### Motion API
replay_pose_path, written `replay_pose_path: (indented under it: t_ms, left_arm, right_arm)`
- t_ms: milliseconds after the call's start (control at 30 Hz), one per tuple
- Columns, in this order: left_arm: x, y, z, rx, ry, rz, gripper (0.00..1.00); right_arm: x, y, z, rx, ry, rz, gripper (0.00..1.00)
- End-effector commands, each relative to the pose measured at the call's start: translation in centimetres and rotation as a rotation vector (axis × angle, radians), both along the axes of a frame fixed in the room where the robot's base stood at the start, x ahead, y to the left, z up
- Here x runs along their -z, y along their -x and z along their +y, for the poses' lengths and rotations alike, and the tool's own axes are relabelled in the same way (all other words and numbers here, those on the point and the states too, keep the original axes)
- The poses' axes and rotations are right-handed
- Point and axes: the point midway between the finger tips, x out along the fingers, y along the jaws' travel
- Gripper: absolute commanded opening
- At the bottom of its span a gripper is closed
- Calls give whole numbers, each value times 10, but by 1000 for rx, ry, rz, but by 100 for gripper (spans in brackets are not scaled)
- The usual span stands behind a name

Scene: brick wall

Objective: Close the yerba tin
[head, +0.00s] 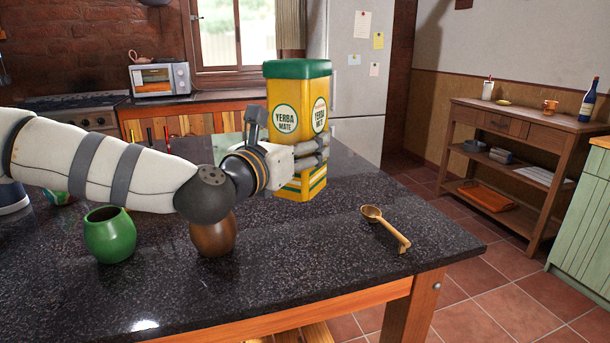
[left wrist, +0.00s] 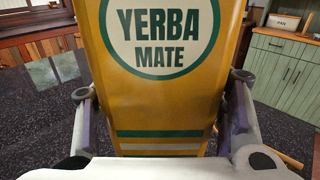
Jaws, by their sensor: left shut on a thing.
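The yerba tin (head: 300,115) is a tall yellow box with "YERBA MATE" labels, upright at the dark counter. Its green lid (head: 297,69) sits on top and looks level; I cannot tell how tightly it is seated. My left gripper (head: 318,152) is shut around the tin's lower half. In the left wrist view the tin (left wrist: 165,105) fills the middle, with one finger of the left gripper (left wrist: 162,115) along each side; the lid is out of that frame. I cannot tell whether the tin's base touches the counter. My right gripper is not in view.
A green cup (head: 109,236) and a brown gourd cup (head: 213,238) stand under my left arm. A wooden scoop (head: 386,226) lies right of the tin, near the edge of the counter (head: 290,265). The front middle of the counter is clear.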

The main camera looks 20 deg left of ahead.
Motion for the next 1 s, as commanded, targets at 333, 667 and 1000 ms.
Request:
replay_pose_path:
  t_ms: [333, 667, 1000]
  left_arm:
    - [28, -26, -2, -1, 1, -7, 7]
    - [41, -35, -3, -1, 0, -3, 7]
    - [66, -33, -3, -1, 1, -10, 7]
  right_arm:
    - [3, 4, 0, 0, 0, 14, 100]
    - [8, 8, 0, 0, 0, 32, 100]
    - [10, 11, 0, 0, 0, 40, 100]
